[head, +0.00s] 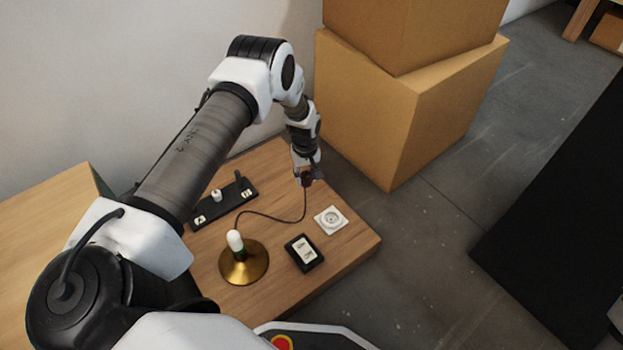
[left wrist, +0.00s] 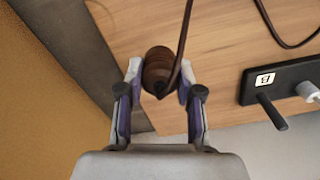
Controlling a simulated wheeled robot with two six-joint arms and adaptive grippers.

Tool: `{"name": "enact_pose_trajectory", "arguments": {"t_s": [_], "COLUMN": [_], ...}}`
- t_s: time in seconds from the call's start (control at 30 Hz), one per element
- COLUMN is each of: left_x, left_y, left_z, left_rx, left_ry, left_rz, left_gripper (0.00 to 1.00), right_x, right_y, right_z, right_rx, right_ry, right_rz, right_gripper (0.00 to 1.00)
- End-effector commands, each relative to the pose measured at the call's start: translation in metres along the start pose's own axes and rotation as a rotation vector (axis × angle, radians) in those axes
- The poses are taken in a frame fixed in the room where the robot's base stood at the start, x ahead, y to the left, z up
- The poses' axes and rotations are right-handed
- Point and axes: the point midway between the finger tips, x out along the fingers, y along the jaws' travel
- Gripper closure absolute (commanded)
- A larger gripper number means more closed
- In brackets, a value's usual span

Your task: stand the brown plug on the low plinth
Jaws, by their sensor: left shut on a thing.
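My left gripper (head: 307,180) is shut on the brown plug (left wrist: 157,72), near the far right edge of the wooden tabletop (head: 290,285). In the left wrist view the plug's round ridged brown body sits between the two fingertips, with a brown cord (left wrist: 185,40) running off it. In the head view the cord (head: 270,217) curves back toward the brass lamp base (head: 243,268). The plug itself is mostly hidden there by the fingers. I cannot tell which surface is the low plinth. My right gripper is not in view.
A black strip (head: 225,207) labelled A and B carries a white piece (head: 216,195) and a dark peg (head: 238,178). Cardboard boxes (head: 400,115) stand behind right.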

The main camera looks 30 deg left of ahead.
Motion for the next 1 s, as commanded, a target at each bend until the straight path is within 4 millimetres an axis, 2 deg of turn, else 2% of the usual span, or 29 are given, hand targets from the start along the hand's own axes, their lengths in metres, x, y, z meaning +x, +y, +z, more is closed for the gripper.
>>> {"name": "enact_pose_trajectory", "arguments": {"t_s": [0.17, 0.47, 1.0], "left_x": [0.001, 0.001, 0.038], "left_y": [-0.004, -0.004, -0.005], "left_z": [-0.013, -0.013, -0.013], "left_rx": [-0.001, 0.000, 0.000], "left_ry": [0.001, 0.000, 0.000], "left_rz": [0.000, 0.000, -0.001], "left_gripper": [0.99, 0.99, 0.99], "right_x": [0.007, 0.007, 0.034], "right_y": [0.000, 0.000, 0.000], "right_z": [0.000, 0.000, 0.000], "right_rx": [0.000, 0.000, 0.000], "right_ry": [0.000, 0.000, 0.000], "right_rz": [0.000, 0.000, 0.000], "right_gripper": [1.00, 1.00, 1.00]}}
